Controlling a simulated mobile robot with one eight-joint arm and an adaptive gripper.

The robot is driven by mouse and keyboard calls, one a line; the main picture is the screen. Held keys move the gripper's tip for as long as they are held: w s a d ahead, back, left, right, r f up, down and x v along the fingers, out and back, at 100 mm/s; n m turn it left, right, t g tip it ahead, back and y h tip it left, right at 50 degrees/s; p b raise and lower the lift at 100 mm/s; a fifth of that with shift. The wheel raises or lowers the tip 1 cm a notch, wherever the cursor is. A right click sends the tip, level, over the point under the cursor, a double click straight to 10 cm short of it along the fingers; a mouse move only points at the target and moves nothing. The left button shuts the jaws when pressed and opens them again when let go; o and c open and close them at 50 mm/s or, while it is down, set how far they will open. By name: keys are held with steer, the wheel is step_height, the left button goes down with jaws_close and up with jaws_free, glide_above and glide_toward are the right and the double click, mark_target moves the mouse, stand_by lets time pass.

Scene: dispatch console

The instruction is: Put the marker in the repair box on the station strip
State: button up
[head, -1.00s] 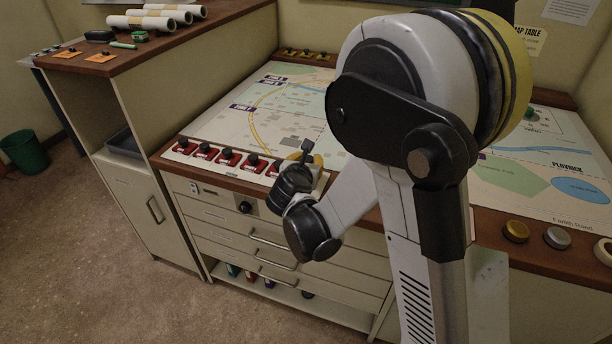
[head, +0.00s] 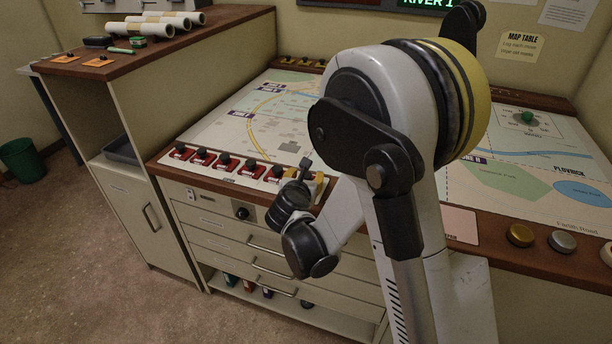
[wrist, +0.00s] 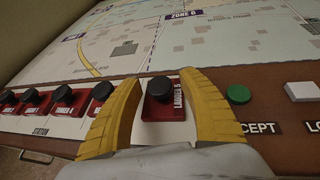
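The station strip (wrist: 70,125) is a white band along the map's near edge and holds several red markers with black knobs. In the wrist view, a red marker labelled LADDER 5 (wrist: 165,108) stands at the strip's right end. My gripper (wrist: 161,80) has its yellow fingers on either side of that marker, with white strip showing between marker and fingers. It looks open, and the marker rests on the strip. In the head view my gripper (head: 305,180) is low over the strip's right end, partly hidden by my wrist.
A pale pink panel (head: 460,225) lies on the console right of my arm. A green button (wrist: 238,94) and a white button (wrist: 303,91) sit right of my gripper. Other red markers (head: 225,163) stand close on its left. The map (head: 250,115) behind is largely clear.

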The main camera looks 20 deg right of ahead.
steer(key=shift+s+a+r, duration=0.15)
steer(key=shift+s+r, duration=0.1)
steer(key=shift+r, duration=0.05)
steer(key=p+v, duration=0.4)
steer(key=v, duration=0.7)
steer(key=s+d+r+m+g+y, duration=0.2)
steer(key=s+r+m, duration=0.2)
steer(key=s+m, duration=0.6)
steer(key=s+d+r+m+g+y, duration=0.2)
steer(key=s+m, duration=0.8)
steer(key=m, duration=1)
step_height(320, 180, up, 2)
steer(key=shift+s+r+m+g+y, duration=0.2)
steer(key=shift+s+m+g+y, duration=0.25)
steer(key=shift+y, duration=0.35)
steer(key=shift+w+d, duration=0.1)
steer(key=shift+w, duration=0.05)
